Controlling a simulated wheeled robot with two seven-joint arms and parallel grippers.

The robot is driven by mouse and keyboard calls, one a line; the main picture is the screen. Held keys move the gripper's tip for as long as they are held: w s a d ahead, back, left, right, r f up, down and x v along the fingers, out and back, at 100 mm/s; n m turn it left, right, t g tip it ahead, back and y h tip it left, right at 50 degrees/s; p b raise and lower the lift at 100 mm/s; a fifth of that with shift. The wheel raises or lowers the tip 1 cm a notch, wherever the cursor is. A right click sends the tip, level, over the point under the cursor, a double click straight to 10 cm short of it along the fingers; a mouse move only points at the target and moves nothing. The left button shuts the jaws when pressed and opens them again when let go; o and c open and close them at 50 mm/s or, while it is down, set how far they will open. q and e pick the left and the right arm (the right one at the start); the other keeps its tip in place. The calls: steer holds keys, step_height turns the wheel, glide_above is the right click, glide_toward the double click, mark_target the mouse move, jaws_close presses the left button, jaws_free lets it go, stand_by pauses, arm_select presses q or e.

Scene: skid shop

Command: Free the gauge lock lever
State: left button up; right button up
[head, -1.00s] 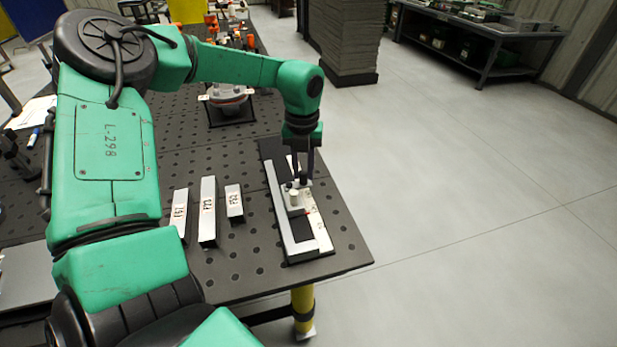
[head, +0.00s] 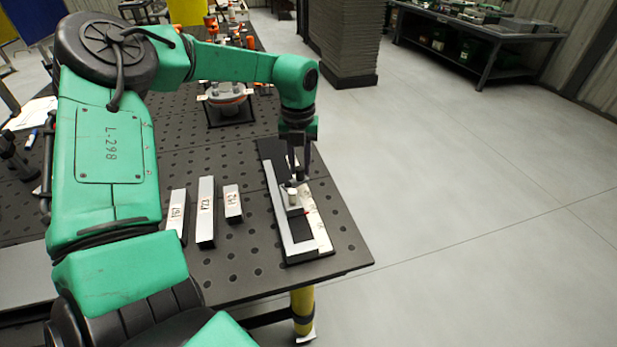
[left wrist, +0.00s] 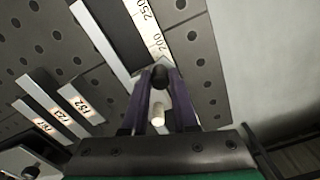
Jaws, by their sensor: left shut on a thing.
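The gauge (head: 277,209), a long flat light bar with a printed scale on a dark base, lies along the table's right edge. A sliding part with a short pale post (head: 292,196) sits on it. My left gripper (head: 297,178) points down over this part. In the left wrist view its two purple fingers (left wrist: 161,78) are shut on the dark knob of the lock lever (left wrist: 160,72), with the pale post (left wrist: 158,114) between the fingers, closer to the camera. The lever's lower part is mostly hidden by the fingers. My right gripper is not in view.
Three pale numbered blocks (head: 205,214) lie left of the gauge on the dark perforated table (head: 245,265). A round flanged part (head: 228,95) stands farther back. Floor lies open beyond the table's right edge.

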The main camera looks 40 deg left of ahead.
arm_select(q)
steer(key=shift+a+f, duration=0.1)
steer(key=shift+a, duration=0.3)
steer(key=shift+s, duration=0.1)
steer(key=shift+a, duration=0.2)
steer(key=shift+s+a, duration=0.1)
steer(key=shift+a, duration=0.15)
steer(key=shift+s+a, duration=0.1)
steer(key=shift+a, duration=0.05)
steer(key=shift+s+a+b, duration=0.1)
steer(key=shift+a+b, duration=0.15)
steer(key=shift+b, duration=0.05)
steer(key=shift+s+a, duration=0.2)
steer(key=shift+a, duration=0.05)
steer(key=o, duration=1.1)
